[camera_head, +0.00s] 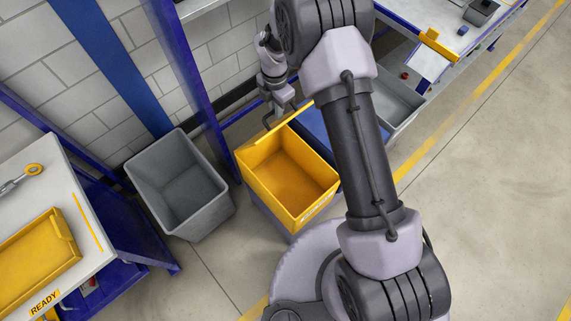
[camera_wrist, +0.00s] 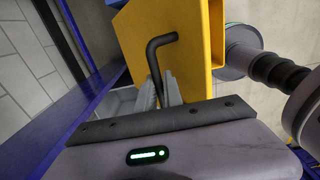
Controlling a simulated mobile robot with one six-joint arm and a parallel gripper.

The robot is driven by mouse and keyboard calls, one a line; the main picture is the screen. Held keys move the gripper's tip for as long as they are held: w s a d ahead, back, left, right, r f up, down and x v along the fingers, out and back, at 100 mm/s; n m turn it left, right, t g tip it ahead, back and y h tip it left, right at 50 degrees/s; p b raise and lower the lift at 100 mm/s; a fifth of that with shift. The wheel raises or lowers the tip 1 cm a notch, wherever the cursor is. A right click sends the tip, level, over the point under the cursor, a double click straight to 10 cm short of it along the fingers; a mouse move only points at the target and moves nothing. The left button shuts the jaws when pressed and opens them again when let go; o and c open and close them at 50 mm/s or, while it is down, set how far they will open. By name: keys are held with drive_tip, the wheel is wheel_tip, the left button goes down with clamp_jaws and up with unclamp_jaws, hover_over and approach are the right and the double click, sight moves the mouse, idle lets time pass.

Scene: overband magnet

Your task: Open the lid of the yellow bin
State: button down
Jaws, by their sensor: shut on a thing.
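The yellow bin (camera_head: 312,211) stands in the middle of the head view, with its inside exposed. Its yellow lid (camera_head: 276,130) stands raised at the far edge, seen nearly edge-on. A black bent handle (camera_wrist: 162,41) sits on the yellow lid panel (camera_wrist: 190,37) in the wrist view. My gripper (camera_head: 277,108) is behind the lid, on the wall side. In the wrist view its fingers (camera_wrist: 160,88) are shut on the lower end of the handle. The exact contact is partly hidden between the fingers.
A grey open bin (camera_head: 222,204) stands left of the yellow bin. A blue post (camera_head: 196,75) rises close behind. A bench with a yellow tray (camera_head: 70,262) is at left. Another grey container (camera_head: 397,105) is partly hidden behind my arm. The floor at right is clear.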

drive_tip(key=shift+w+a+r+p, duration=0.2)
drive_tip(key=shift+w+a+r, duration=0.15)
drive_tip(key=shift+w+a, duration=0.3)
drive_tip(key=shift+w+a+r+p, duration=0.3)
drive_tip(key=shift+w+a, duration=0.15)
drive_tip(key=shift+w, duration=0.35)
drive_tip(key=shift+w+a+r+p, duration=0.15)
drive_tip(key=shift+w+a+r, duration=0.2)
drive_tip(key=shift+w+a, duration=0.3)
drive_tip(key=shift+w+d, duration=0.1)
drive_tip(key=shift+w, duration=0.05)
drive_tip(key=shift+w, duration=0.15)
drive_tip(key=c, duration=1.4)
unclamp_jaws()
drive_tip(key=shift+r, duration=0.1)
wheel_tip(320, 180, up, 8)
drive_tip(key=p, duration=0.5)
drive_tip(key=shift+p, duration=0.4)
